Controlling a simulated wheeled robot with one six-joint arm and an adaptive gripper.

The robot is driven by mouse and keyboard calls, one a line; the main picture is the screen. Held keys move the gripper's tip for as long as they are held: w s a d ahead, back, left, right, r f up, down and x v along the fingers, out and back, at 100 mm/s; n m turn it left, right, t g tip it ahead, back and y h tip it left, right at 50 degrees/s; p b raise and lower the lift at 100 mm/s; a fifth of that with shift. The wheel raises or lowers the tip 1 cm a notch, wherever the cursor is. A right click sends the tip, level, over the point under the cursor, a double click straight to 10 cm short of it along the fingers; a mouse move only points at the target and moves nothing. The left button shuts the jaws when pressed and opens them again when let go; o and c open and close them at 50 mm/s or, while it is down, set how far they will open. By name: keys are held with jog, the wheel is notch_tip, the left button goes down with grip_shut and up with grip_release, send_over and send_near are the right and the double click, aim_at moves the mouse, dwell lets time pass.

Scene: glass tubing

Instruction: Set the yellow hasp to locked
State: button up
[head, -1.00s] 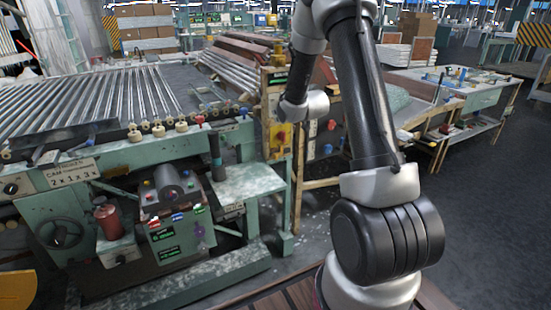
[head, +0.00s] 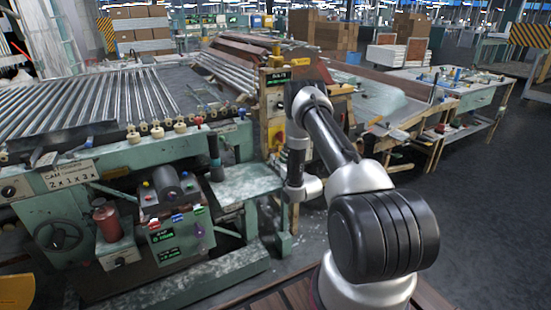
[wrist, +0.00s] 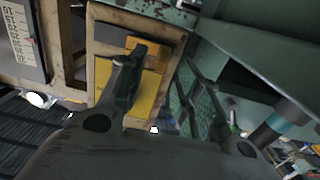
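In the wrist view, a yellow plate (wrist: 146,92) sits inside a tan wooden frame, and a darker yellow piece shows at its top. This looks like the yellow hasp, but I cannot tell its setting. My gripper (wrist: 164,58) is open and empty, with its left finger in front of the yellow plate and its right finger toward the green metal. I see no contact for certain. My gripper cannot be made out there.
The green machine (head: 110,160) with a roller bed stands at left, its small side shelf (head: 245,182) close to my wrist. A workbench (head: 470,95) stands at right. The grey floor (head: 480,220) at right is clear. A white scale (wrist: 22,40) shows in the wrist view.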

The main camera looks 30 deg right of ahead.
aim_at(276, 151)
jog(key=shift+w, duration=1.5)
grip_shut()
jog(key=shift+d, duration=1.3)
grip_release()
jog(key=shift+d, duration=0.15)
